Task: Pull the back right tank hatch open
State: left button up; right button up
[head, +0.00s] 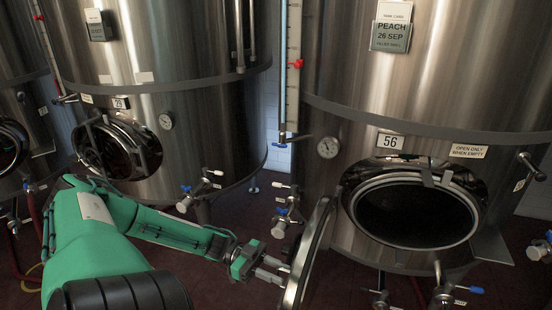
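The hatch door (308,256) of the right tank, marked 56, stands swung out to the left, seen nearly edge-on. Its round dark opening (415,212) is uncovered. My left arm comes in from the left, and my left gripper (280,273) is low, just left of the door's outer side. Its two fingers point right toward the door and look parted, with a gap between them. I see nothing clearly held, and I cannot tell whether the fingertips touch the door. My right gripper is not in view.
A second steel tank (215,110) with a round hatch (118,148) stands at the left, and part of another at the far left edge. Valves with blue handles (287,208) stick out between the tanks. A sight tube (292,70) runs up the right tank. Dark red floor shows between them.

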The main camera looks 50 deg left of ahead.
pick_arm(q)
jog(key=shift+a, duration=0.1)
jog(key=v, duration=1.3)
jog(key=shift+a+p, duration=0.35)
jog(key=shift+s, duration=0.15)
